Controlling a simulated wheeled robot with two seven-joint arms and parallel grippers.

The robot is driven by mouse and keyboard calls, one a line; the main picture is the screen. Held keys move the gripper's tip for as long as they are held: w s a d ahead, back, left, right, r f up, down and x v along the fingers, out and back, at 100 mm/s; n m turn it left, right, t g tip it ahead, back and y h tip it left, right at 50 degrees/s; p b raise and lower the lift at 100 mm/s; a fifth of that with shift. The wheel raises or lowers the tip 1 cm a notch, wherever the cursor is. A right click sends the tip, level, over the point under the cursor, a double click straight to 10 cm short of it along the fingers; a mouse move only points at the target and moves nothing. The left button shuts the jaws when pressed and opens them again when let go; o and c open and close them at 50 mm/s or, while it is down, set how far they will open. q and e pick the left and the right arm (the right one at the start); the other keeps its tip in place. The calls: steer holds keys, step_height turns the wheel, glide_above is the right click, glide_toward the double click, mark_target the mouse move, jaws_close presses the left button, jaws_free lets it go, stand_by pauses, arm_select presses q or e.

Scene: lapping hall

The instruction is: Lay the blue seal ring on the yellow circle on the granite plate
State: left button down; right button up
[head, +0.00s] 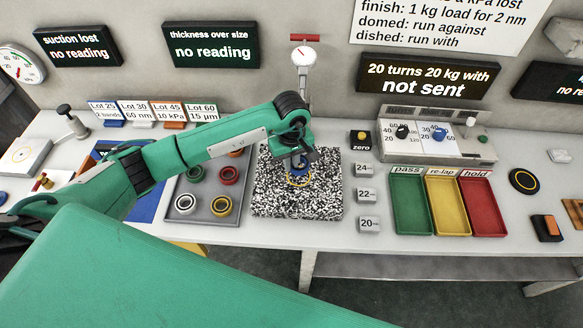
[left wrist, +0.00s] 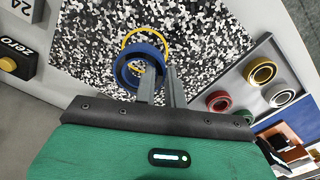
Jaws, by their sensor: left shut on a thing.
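The blue seal ring (left wrist: 122,70) is in my left gripper (left wrist: 162,75), whose two fingers close on one side of its wall. In the head view the ring (head: 301,167) shows partly below the left gripper (head: 300,157), over the middle of the speckled black-and-white granite plate (head: 265,205). The yellow circle (head: 294,184) on the plate is partly hidden by the ring. In the left wrist view the yellow circle (left wrist: 150,32) shows past the ring, which overlaps part of it off-centre. I cannot tell whether the ring touches the plate. My right gripper is not in view.
A grey tray (head: 205,193) left of the plate holds several rings, including a red ring (head: 230,175) and a white ring (head: 185,204). A dial gauge (head: 303,57) stands behind the plate. Weight blocks (head: 368,195) and green, yellow and red bins (head: 411,205) stand to the right.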

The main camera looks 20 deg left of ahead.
arm_select(q)
step_height(320, 180, down, 3)
steer(key=shift+s+f+p, duration=0.1)
steer(key=shift+f+p, duration=0.1)
steer(key=shift+p, duration=0.35)
steer(key=shift+f, duration=0.35)
steer(key=shift+f, duration=0.1)
steer(key=shift+f, duration=0.15)
steer(key=c, duration=1.5)
jaws_free()
